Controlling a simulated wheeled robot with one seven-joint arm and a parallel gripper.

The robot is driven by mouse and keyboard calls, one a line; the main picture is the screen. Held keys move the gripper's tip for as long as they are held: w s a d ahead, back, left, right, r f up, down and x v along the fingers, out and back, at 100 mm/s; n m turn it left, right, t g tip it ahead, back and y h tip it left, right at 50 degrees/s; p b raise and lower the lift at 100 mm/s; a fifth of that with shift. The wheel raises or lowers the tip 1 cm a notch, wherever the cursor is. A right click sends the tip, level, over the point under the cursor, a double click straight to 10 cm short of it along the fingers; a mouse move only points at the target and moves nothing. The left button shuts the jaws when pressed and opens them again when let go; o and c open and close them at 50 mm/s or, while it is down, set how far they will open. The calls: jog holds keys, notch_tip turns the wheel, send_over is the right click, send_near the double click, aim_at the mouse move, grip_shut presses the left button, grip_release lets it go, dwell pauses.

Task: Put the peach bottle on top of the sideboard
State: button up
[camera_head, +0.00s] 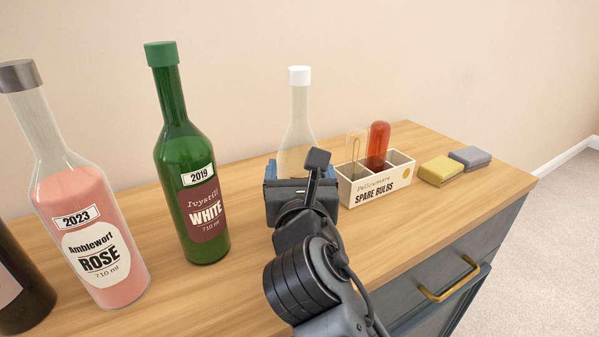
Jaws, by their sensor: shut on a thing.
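The peach bottle (298,122) is clear with a white cap and pale peach liquid. It stands upright over the wooden top of the sideboard (410,224). My gripper (300,170) is in front of it, with blue finger parts showing on either side of the bottle's lower body, and is shut on it. The bottle's base is hidden behind my gripper, so I cannot tell whether it touches the top.
A green wine bottle (188,165), a rosé bottle (85,225) and a dark bottle (22,285) stand at left. A brass-handled drawer (455,278) appears slightly open.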

jog(key=o, duration=1.2)
jog(key=shift+r, duration=0.15)
jog(key=s, duration=0.4)
jog(key=s+d, duration=0.1)
jog(key=s, duration=0.7)
jog(key=shift+d, duration=0.25)
